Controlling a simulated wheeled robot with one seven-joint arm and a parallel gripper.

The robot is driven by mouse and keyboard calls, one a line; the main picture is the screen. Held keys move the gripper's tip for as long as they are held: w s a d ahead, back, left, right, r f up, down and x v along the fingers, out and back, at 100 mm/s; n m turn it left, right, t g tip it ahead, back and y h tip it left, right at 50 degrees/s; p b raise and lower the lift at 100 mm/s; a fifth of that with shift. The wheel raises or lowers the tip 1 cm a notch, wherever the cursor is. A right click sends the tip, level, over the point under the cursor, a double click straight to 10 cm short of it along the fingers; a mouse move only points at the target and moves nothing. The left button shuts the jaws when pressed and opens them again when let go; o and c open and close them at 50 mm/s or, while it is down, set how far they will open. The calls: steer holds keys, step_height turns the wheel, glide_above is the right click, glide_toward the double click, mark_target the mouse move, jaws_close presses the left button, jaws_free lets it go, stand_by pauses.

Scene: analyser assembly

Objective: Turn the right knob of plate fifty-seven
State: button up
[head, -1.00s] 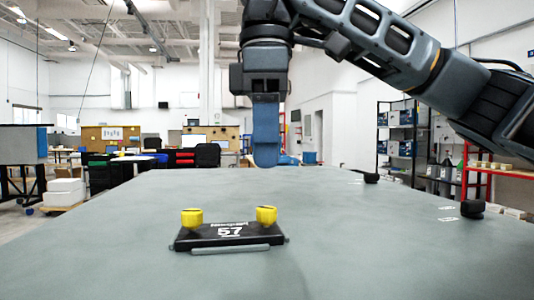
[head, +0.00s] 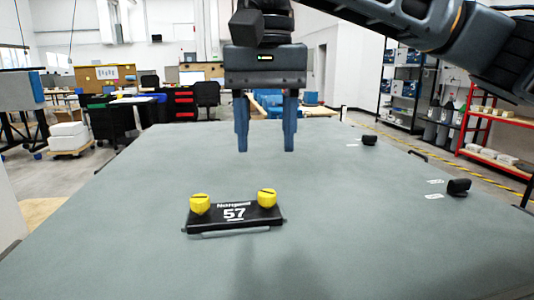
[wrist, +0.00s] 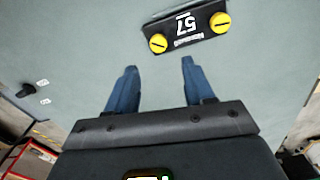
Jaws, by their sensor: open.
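Plate fifty-seven (head: 236,217) is a black plate with white "57" lettering, lying on the grey table. It carries two yellow knobs: the right knob (head: 267,198) and the left knob (head: 200,204), each with a dark slot on top. In the wrist view the plate (wrist: 186,32) appears upside down, with one yellow knob (wrist: 219,22) at its right end and another (wrist: 158,43) at its left end. My gripper (head: 266,150) is open and empty, fingers pointing down, above and beyond the plate in the head view. In the wrist view its blue fingers (wrist: 158,66) are apart from the plate.
The grey table (head: 130,240) is broad and mostly clear. Two small black knobs, one farther back (head: 369,140) and one nearer (head: 459,187), stand on its right side beside white labels. Shelving (head: 500,125) stands beyond the right edge.

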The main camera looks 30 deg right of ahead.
mark_target(267, 192)
steer(key=m+p, duration=0.1)
steer(key=m, duration=0.1)
steer(key=m+p, duration=0.1)
steer(key=m, duration=0.1)
steer(key=m+p, duration=0.1)
steer(key=m, duration=0.1)
steer(key=shift+s+r, duration=0.15)
steer(key=shift+r, duration=0.2)
steer(key=shift+s+f+m+p, duration=0.1)
steer(key=shift+f+m+p, duration=0.1)
steer(key=shift+m, duration=0.4)
steer(key=shift+f+m+p, duration=0.1)
steer(key=shift+m+p, duration=0.1)
steer(key=shift+m, duration=0.4)
steer(key=shift+f+p, duration=0.6)
steer(key=shift+f, duration=3.25)
steer(key=shift+c, duration=0.4)
jaws_close()
